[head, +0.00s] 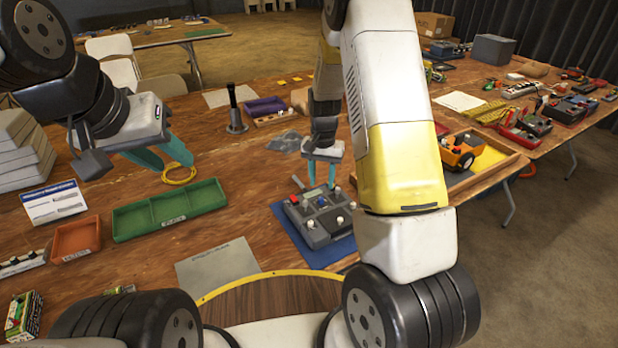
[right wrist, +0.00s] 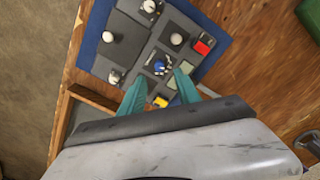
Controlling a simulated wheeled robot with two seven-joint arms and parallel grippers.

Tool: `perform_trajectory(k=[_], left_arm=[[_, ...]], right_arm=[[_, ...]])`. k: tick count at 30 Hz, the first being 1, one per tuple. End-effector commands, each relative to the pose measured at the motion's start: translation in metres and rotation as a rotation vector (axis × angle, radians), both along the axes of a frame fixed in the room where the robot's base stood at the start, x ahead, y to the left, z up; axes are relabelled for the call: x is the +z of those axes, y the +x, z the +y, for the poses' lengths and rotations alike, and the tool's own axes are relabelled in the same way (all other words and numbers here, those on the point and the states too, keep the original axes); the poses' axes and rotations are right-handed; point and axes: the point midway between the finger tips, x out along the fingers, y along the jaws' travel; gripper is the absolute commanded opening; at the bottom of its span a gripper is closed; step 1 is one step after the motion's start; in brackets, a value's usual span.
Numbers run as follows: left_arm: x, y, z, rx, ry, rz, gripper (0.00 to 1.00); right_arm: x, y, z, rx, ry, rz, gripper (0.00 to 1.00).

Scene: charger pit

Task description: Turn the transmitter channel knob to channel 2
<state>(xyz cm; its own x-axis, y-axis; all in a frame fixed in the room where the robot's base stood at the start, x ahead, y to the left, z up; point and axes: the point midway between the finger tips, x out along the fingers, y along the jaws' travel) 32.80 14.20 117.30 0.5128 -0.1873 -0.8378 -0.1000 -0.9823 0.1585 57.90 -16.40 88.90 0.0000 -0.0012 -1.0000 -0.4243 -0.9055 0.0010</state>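The grey transmitter (head: 318,218) lies on a blue mat (head: 283,226) at the table's front edge. It carries a blue knob, which shows in the right wrist view (right wrist: 159,67), along with white-topped sticks, a red part (right wrist: 202,46) and a yellow part (right wrist: 160,102). My right gripper (head: 321,178) points down over the transmitter. In the right wrist view its teal fingers (right wrist: 160,80) are spread, with the blue knob just beyond and between their tips. Contact cannot be told, and the channel markings are too small to read.
A green tray (head: 170,210) and an orange tray (head: 75,240) stand at the left. A wooden tray (head: 500,168) with an orange toy truck (head: 462,153) is right of the transmitter. A grey sheet (head: 217,267) lies in front.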

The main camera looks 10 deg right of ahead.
Motion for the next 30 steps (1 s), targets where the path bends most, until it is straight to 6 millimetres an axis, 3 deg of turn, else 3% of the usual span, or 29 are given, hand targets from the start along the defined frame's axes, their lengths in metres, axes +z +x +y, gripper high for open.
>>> perform_trajectory(k=[10,22,28,30], left_arm=[[0.0,0.0,0.0,0.0,0.0,0.0,0.36],[0.0,0.0,0.0,0.0,0.0,0.0,0.36],[0.0,0.0,0.0,0.0,0.0,0.0,0.36],[0.0,0.0,0.0,0.0,0.0,0.0,0.36]], right_arm=[[-0.053,-0.001,0.0,0.001,0.001,0.002,0.39],[-0.063,0.0,0.0,0.001,0.001,0.0,0.39],[-0.063,0.0,0.0,0.001,0.001,0.0,0.02],[-0.063,0.0,0.0,0.001,0.001,0.0,0.0]])
